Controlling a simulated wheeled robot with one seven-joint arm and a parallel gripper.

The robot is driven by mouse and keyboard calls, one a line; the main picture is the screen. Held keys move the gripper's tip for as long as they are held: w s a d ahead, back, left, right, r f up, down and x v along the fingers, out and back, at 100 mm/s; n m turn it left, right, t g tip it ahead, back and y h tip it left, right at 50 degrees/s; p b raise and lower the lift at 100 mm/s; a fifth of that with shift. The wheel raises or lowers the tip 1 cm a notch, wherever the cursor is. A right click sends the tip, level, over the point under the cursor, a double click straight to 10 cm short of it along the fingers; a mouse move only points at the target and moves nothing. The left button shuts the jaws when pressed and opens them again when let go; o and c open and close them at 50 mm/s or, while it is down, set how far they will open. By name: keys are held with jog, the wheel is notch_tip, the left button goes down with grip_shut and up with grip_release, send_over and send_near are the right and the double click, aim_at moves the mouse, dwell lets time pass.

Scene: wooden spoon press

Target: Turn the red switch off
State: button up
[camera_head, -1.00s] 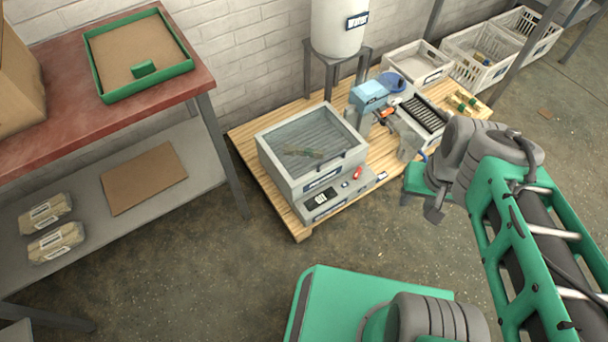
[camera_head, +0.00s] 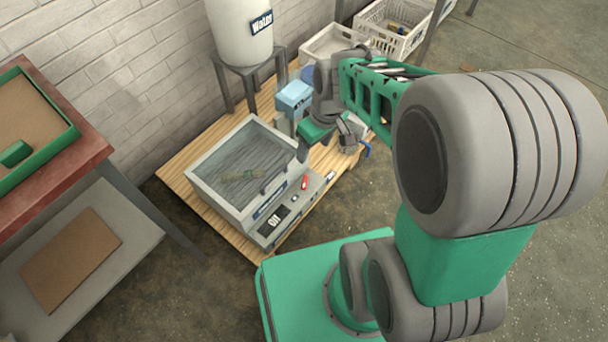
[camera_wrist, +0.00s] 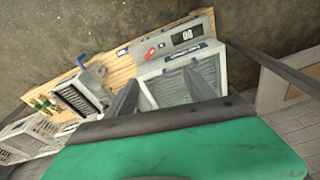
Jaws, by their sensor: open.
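The red switch (camera_head: 305,182) is a small red part on the front panel of a grey press machine (camera_head: 262,212) with a clear lid. It also shows in the wrist view (camera_wrist: 150,53), beside the display. A dark display (camera_head: 273,220) on the panel carries small white characters that I cannot read surely. My gripper (camera_head: 328,147) is open and empty, above and behind the switch near the machine's right side. In the wrist view its two dark fingers (camera_wrist: 165,90) spread in front of the machine, apart from the switch.
The machine stands on a wooden pallet (camera_head: 190,195). A blue-topped device (camera_head: 294,97) is close to my arm. A white water tank (camera_head: 240,30) on a grey stand is behind. White crates (camera_head: 385,30) are at the back. A red-topped table (camera_head: 85,150) is at left.

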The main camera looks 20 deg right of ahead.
jog(key=shift+o, duration=1.2)
jog(key=w+d+f+n+b, duration=0.1)
jog(key=w+f+n, duration=0.1)
jog(key=f, duration=0.5)
jog(key=w+d+f+n+y+b, duration=0.1)
jog(key=w+f+n, duration=0.1)
jog(key=f, duration=0.5)
jog(key=shift+w+d+f+n+y, duration=0.2)
jog(key=shift+w+f+n+y, duration=0.15)
jog(key=shift+w, duration=0.3)
jog(key=n+y, duration=0.1)
jog(key=n, duration=0.2)
send_near(305, 181)
jog(key=b+x, duration=0.4)
jog(key=x, duration=0.4)
jog(key=shift+a+f+b, duration=0.15)
jog(key=shift+f+b, duration=0.15)
jog(key=shift+r, duration=0.1)
jog(key=c, duration=1.4)
